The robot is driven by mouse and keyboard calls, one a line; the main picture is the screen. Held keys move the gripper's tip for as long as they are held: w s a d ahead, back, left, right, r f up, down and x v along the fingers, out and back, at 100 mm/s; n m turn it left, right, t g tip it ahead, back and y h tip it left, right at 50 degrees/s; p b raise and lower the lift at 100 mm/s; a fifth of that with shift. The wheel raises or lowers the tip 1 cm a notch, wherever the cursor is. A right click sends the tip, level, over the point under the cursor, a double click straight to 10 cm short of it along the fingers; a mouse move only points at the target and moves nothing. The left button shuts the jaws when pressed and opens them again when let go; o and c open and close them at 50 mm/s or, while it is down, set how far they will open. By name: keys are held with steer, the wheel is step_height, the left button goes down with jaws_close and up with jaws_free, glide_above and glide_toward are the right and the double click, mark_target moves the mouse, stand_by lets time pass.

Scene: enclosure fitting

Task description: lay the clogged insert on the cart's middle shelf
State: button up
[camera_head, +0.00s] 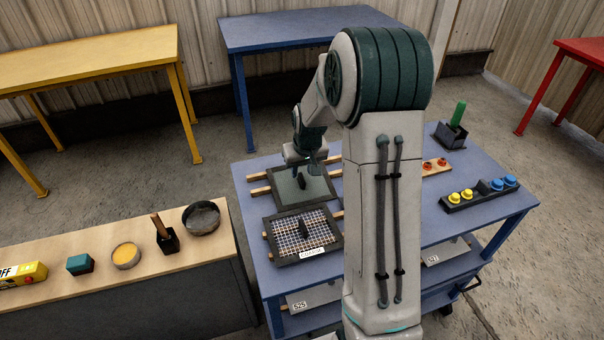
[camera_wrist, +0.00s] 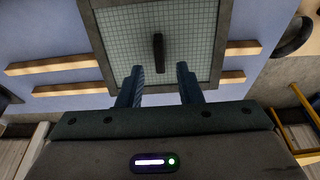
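Two framed inserts lie side by side on wooden rails on the blue cart top (camera_head: 400,205). The near insert (camera_head: 288,252) has an open, pale grid with brownish patches, a dark handle and a white label whose small print I cannot read surely. The far insert (camera_head: 287,196) has a dull grey-green face. My gripper (camera_head: 306,166) is above the far insert. In the wrist view my gripper (camera_wrist: 161,82) is open and empty; a fine-gridded insert (camera_wrist: 118,55) with a black upright handle (camera_wrist: 158,54) lies just beyond the fingertips. The cart's lower shelves are mostly hidden.
Below the cart top are pale panels numbered 525 (camera_head: 306,299) and 527 (camera_head: 440,257). A block of yellow and blue knobs (camera_head: 480,194) and a green-handled tool in a holder (camera_head: 456,122) stand on the cart's right. A wooden-topped bench (camera_head: 95,283) holds several small items at left.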

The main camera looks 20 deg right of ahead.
steer(key=b+v, duration=0.1)
steer(key=v, duration=0.8)
steer(key=s+a+r, duration=0.2)
steer(key=s+a, duration=0.1)
steer(key=s, duration=1)
steer(key=s+a+r, duration=0.2)
steer(key=s+a, duration=0.2)
steer(key=s, duration=0.8)
steer(key=shift+s+r, duration=0.15)
steer(key=shift+s, duration=0.2)
steer(key=shift+o, duration=0.5)
steer(key=shift+s, duration=0.35)
steer(key=shift+a, duration=0.15)
